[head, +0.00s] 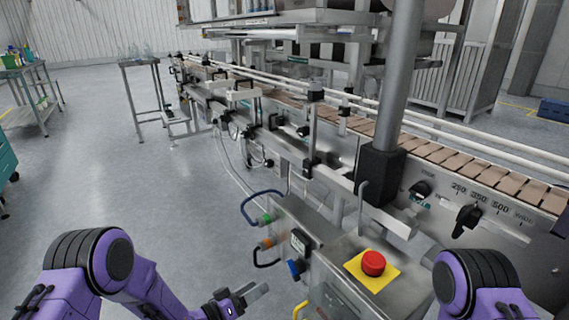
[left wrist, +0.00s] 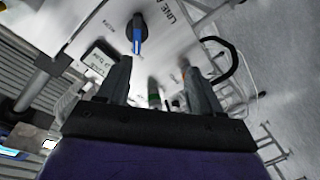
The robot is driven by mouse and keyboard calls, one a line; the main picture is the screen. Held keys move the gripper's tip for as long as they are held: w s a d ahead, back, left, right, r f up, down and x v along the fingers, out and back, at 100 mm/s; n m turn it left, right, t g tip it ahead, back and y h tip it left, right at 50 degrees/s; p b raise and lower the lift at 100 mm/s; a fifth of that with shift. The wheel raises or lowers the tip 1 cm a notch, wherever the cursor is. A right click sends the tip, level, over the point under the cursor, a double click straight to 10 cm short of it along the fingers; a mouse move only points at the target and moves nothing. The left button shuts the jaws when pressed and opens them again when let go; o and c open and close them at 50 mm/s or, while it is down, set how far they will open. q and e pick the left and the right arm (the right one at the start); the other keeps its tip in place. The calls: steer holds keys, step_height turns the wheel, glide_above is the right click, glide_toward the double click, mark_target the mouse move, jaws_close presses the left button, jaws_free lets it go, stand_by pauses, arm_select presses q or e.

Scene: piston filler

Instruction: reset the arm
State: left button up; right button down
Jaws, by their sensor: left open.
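My left gripper (head: 252,296) is low in the middle of the head view, beside the front of the grey control box (head: 330,262). In the left wrist view the two fingers of my left gripper (left wrist: 158,78) stand apart, with nothing held between them. Beyond the fingers is the white panel face with a blue rotary switch (left wrist: 138,35), a small display (left wrist: 100,58) and a green part (left wrist: 154,95). My right arm shows at the lower right of the head view, but its gripper is outside the picture.
A red emergency button (head: 373,263) on a yellow plate tops the control box. The conveyor (head: 450,160) with black knobs runs behind it. Open floor (head: 120,195) lies to the left, with tables farther back.

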arm_select(q)
steer(key=s+a+f+n+y, duration=0.4)
steer(key=s+a+f+y, duration=0.3)
steer(key=f+y, duration=0.15)
steer(key=s+a+f+n+g+y, duration=0.1)
steer(key=s+a+f+g+y, duration=0.2)
steer(key=s, duration=0.6)
steer(key=s+a+n+g+y, duration=0.25)
steer(key=s+a, duration=0.35)
steer(key=s, duration=0.3)
steer(key=s+a+f+g+y, duration=0.2)
steer(key=s+a+g, duration=0.2)
steer(key=s, duration=0.6)
step_height(320, 180, up, 21)
steer(key=w+p, duration=0.1)
steer(key=p, duration=2)
steer(key=shift+t, duration=0.45)
steer(key=shift+w+r, duration=0.1)
